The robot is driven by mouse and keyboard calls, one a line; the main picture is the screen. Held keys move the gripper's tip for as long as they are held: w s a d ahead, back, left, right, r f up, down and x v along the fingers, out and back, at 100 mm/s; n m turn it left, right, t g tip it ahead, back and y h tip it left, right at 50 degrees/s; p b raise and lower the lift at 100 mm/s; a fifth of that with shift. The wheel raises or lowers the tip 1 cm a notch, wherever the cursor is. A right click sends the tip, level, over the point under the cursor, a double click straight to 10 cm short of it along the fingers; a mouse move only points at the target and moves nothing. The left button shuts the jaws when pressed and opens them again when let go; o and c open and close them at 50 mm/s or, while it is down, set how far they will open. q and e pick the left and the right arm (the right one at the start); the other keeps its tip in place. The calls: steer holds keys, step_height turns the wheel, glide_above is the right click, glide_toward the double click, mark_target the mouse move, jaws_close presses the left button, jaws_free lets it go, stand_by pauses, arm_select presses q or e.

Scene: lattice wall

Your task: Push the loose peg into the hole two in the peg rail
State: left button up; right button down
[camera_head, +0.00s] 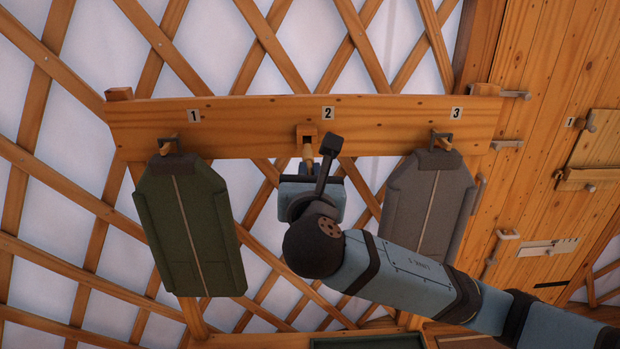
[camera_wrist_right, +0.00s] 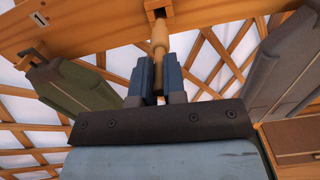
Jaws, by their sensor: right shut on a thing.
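The peg rail (camera_head: 250,112) is a wooden beam across the lattice, marked 1, 2 and 3. Under the label 2 (camera_head: 328,113) a small wooden block has a dark square hole (camera_head: 307,133); it also shows in the right wrist view (camera_wrist_right: 157,14). My right gripper (camera_wrist_right: 157,78) is shut on the loose peg (camera_wrist_right: 159,42), a pale turned wooden pin. The peg points up at the hole, its tip overlapping the opening's lower edge; I cannot tell whether it is inside. In the head view the peg (camera_head: 308,154) is partly hidden by my gripper. My left gripper is not in view.
A green bag (camera_head: 190,225) hangs at position 1 and a grey bag (camera_head: 428,205) at position 3, on either side of my right arm. Behind is the wooden lattice. A plank door (camera_head: 545,130) with metal latches stands at the right.

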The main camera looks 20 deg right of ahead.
mark_target(309, 162)
steer(key=shift+w+d, duration=0.2)
steer(key=shift+w, duration=0.4)
steer(key=shift+r+p, duration=0.1)
steer(key=shift+p, duration=0.2)
steer(key=shift+p, duration=0.4)
stand_by(0.7)
steer(key=shift+p, duration=0.55)
stand_by(0.5)
steer(key=shift+p, duration=0.55)
steer(key=shift+p+x, duration=0.8)
steer(key=shift+x, duration=1.25)
